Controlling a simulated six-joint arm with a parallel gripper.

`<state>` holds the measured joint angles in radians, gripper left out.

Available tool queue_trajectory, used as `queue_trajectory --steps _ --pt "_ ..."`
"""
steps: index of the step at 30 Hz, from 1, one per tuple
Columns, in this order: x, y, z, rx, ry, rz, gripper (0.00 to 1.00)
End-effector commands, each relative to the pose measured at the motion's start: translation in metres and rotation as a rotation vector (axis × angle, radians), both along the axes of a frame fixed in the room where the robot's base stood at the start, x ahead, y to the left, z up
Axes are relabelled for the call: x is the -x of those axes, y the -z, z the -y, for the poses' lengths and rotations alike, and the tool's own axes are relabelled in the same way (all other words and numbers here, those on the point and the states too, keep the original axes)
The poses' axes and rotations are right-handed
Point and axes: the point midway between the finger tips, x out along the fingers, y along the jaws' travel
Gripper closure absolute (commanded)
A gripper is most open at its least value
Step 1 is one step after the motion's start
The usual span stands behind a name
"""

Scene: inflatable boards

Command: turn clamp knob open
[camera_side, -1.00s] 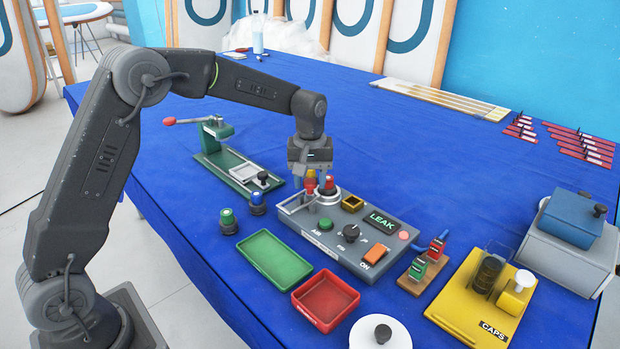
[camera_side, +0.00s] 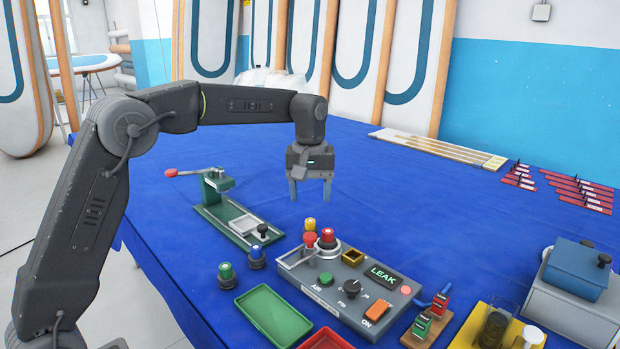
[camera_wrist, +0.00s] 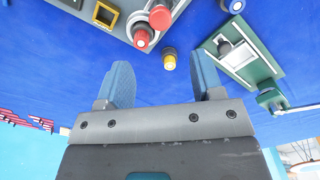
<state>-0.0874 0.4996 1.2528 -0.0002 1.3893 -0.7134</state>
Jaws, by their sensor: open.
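The grey test box (camera_side: 350,287) carries a small clamp with a red ball knob (camera_side: 310,239) at its back left corner. A red-topped valve (camera_side: 327,238) stands upright in a round seat right beside that knob. My gripper (camera_side: 310,200) is open and empty, pointing down in the air above and behind the box. In the wrist view, the red ball knob (camera_wrist: 160,18) and the red-topped valve (camera_wrist: 141,39) lie beyond my fingertips. A yellow-topped valve (camera_wrist: 169,61) stands on the cloth between my fingers' lines of sight, apart from them.
A green fixture (camera_side: 225,215) with a red-tipped lever and black knob stands left. Green-topped (camera_side: 226,275) and blue-topped (camera_side: 256,256) valves stand before it. A green tray (camera_side: 270,315) lies in front. The blue cloth behind the box is mostly clear.

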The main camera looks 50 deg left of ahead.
Motion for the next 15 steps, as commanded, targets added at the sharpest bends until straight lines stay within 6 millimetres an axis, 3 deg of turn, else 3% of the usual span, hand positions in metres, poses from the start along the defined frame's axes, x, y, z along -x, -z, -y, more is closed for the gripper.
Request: queue_trajectory --steps 6,15 --pt "0.000 -0.028 0.000 0.000 0.000 0.001 0.39" --pt "0.000 -0.034 0.000 0.000 0.000 -0.001 0.39"
